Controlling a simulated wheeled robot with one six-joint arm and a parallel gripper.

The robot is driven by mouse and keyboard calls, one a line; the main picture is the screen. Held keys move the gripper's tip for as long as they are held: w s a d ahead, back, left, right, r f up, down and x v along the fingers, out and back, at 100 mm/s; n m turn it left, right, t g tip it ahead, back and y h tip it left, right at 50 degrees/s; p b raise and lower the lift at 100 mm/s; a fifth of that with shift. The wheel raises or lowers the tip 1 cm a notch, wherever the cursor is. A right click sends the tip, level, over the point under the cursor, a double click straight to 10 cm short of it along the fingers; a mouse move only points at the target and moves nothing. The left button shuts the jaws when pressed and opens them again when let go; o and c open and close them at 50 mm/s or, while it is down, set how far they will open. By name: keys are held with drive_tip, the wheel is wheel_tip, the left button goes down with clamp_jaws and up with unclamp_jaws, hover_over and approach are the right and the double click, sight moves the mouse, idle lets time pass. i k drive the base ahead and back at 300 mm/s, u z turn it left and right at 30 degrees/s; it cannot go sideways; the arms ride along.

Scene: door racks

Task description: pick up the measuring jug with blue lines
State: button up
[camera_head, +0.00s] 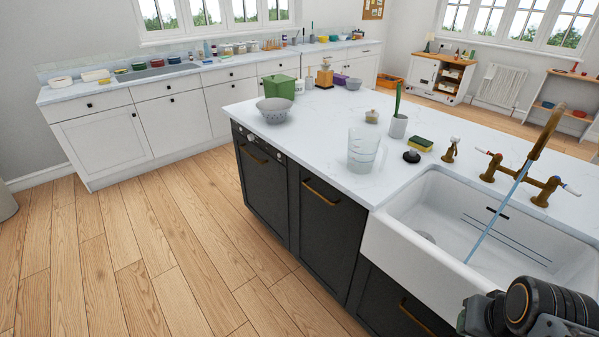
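The clear measuring jug (361,150) stands upright on the white island counter, left of the sink. Faint lines show on its wall, and its handle is on the right. My arm shows only in part at the bottom right corner, over the front of the sink. My gripper's fingers are outside the picture, so whether they are open or shut does not show. Nothing touches the jug.
The white sink (400,225) has a brass tap (540,140). Near the jug are a black stopper (411,156), a sponge (420,144), a small jar (372,117) and a plant pot (398,126). A grey colander (274,110) stands further left. The counter in front of the jug is clear.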

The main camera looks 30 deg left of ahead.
sight(364, 144)
drive_tip(key=u, duration=1.15)
drive_tip(key=i, duration=0.8)
drive_tip(key=u, duration=0.65)
